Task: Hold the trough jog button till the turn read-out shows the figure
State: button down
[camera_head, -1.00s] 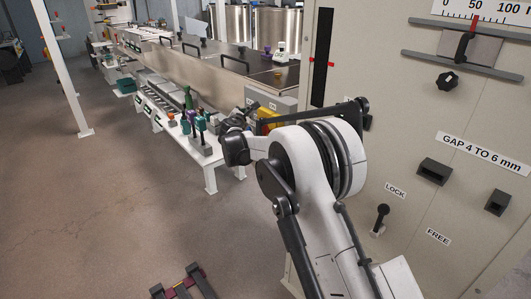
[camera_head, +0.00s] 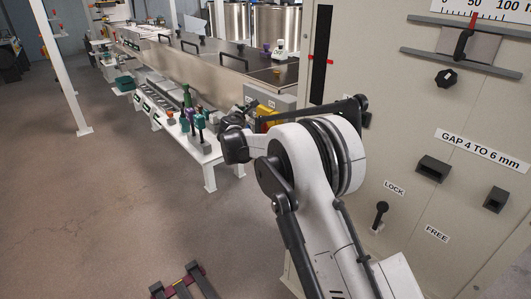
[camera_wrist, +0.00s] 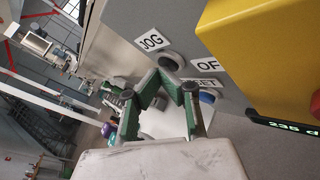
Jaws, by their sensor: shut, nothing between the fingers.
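My gripper (camera_wrist: 172,82) has green fingers with dark tips. It is shut and empty, with its tips close to the jog button in the wrist view. I cannot tell whether they touch it. The turn read-out (camera_wrist: 293,127) at the right edge shows lit digits that look like 235, with a letter after them. In the head view the control box (camera_head: 283,101) is partly hidden behind my arm.
An OFF label (camera_wrist: 207,65), partly cut off, and a blue button (camera_wrist: 207,97) by the RESET label lie close to my gripper. A yellow panel (camera_wrist: 250,50) with a red part stands at the right. A white bench (camera_head: 212,158) holds several tools. The floor at left is mostly clear.

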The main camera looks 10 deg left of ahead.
jog(key=shift+s+a, duration=0.5)
jog(key=shift+s, duration=0.2)
jog(key=shift+s, duration=0.1)
jog(key=s+a, duration=0.1)
jog(key=s, duration=0.1)
jog(key=s+a+b, duration=0.1)
jog(key=s+a, duration=0.1)
dwell(0.6)
